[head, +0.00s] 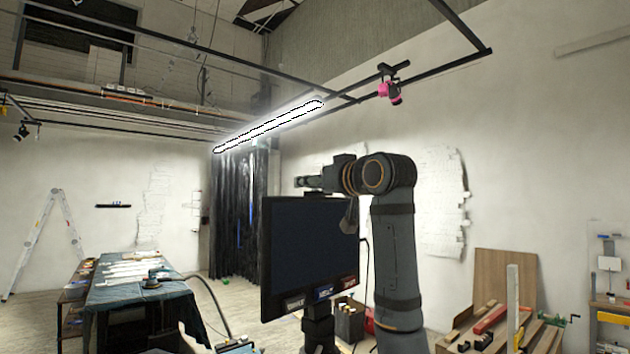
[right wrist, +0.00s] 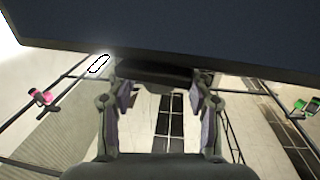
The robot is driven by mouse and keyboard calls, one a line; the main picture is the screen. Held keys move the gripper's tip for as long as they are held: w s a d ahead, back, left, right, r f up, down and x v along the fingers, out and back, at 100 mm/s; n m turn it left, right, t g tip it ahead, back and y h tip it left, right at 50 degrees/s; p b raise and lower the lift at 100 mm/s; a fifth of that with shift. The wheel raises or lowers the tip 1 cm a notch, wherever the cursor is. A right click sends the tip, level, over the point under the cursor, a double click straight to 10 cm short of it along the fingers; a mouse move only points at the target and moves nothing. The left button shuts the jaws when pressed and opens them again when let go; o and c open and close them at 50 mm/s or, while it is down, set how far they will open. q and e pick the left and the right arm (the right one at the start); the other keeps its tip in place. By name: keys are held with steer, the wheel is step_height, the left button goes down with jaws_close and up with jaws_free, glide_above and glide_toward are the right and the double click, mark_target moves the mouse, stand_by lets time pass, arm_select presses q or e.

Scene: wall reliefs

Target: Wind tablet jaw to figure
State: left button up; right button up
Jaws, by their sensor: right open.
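The tablet (head: 308,250) is a large dark screen standing upright in the middle of the head view, with small labels along its lower edge. In the right wrist view the tablet (right wrist: 200,30) fills the top. A dark block (right wrist: 155,70), perhaps the tablet jaw, sits at its edge. My right gripper (head: 318,183) is at the tablet's top edge in the head view. In the right wrist view the right gripper (right wrist: 161,95) is open, its two fingers apart, with the block just beyond and between the fingertips. I cannot tell whether they touch. My left gripper is not in view.
A cloth-covered table (head: 135,290) stands at the left, with a ladder (head: 48,240) behind it. White reliefs (head: 440,205) hang on the right wall. Wood boards and tools (head: 500,325) lie at the lower right. A lit tube lamp (head: 268,127) hangs overhead.

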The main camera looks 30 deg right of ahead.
steer(key=shift+w, duration=0.1)
steer(key=shift+c, duration=1)
jaws_close()
steer(key=m+h+p, duration=0.2)
steer(key=h, duration=0.1)
steer(key=shift+a+r, duration=0.2)
steer(key=m+g+h+p, duration=0.1)
steer(key=m+h, duration=0.1)
steer(key=h, duration=0.1)
steer(key=shift+d, duration=0.1)
steer(key=shift+d+f+m+g+h, duration=0.1)
steer(key=shift+f+m+g+h, duration=0.1)
steer(key=shift+m+g+h, duration=0.3)
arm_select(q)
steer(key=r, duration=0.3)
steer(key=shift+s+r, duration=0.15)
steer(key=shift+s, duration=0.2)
arm_select(e)
steer(key=shift+o, duration=1)
jaws_free()
